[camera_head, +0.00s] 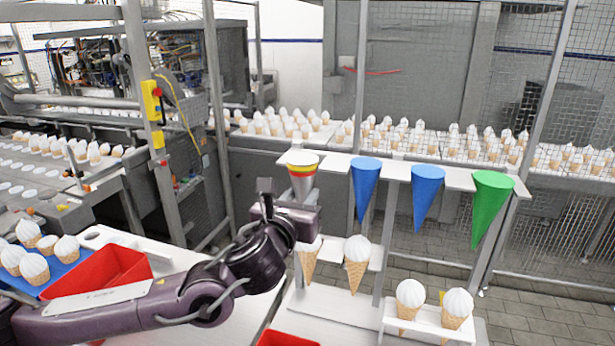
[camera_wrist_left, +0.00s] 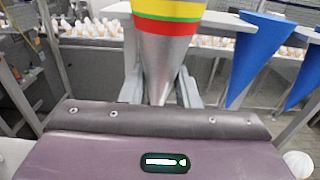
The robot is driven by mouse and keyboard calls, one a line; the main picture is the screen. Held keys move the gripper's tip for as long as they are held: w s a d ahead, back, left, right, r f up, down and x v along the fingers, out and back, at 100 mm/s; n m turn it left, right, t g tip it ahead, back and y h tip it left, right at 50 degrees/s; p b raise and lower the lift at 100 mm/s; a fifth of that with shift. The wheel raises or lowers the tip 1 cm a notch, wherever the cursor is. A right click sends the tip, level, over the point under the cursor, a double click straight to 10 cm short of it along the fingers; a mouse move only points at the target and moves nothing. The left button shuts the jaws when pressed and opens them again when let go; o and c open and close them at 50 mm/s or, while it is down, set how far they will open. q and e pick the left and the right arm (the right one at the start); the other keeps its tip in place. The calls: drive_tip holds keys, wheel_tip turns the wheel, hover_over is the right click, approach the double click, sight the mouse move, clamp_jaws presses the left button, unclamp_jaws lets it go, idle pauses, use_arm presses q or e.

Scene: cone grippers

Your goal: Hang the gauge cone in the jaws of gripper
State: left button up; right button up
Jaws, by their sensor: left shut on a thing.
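The gauge cone (camera_head: 303,186) is silver with yellow, red and green bands near its pale top, and it hangs point down, roughly upright. My left gripper (camera_head: 294,208) is shut on its lower silver part. In the left wrist view the gauge cone (camera_wrist_left: 160,55) stands between the two fingers (camera_wrist_left: 161,92). It is at the left end of the white upper bar (camera_head: 335,161), left of two blue cones (camera_head: 365,182) (camera_head: 427,190) and a green cone (camera_head: 490,200). I cannot tell whether the bar's jaws surround it. My right gripper is not in view.
Ice cream cones hang on lower holders, two at the left (camera_head: 357,252) and two on a front shelf (camera_head: 440,331). A red bin (camera_head: 110,268) and a blue tray with ice creams (camera_head: 62,272) are at left. A conveyor with many cones runs behind.

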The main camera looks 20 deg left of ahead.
use_arm(q)
drive_tip(key=shift+s+a+b, duration=0.1)
drive_tip(key=shift+s+b, duration=1)
drive_tip(key=shift+s, duration=1.35)
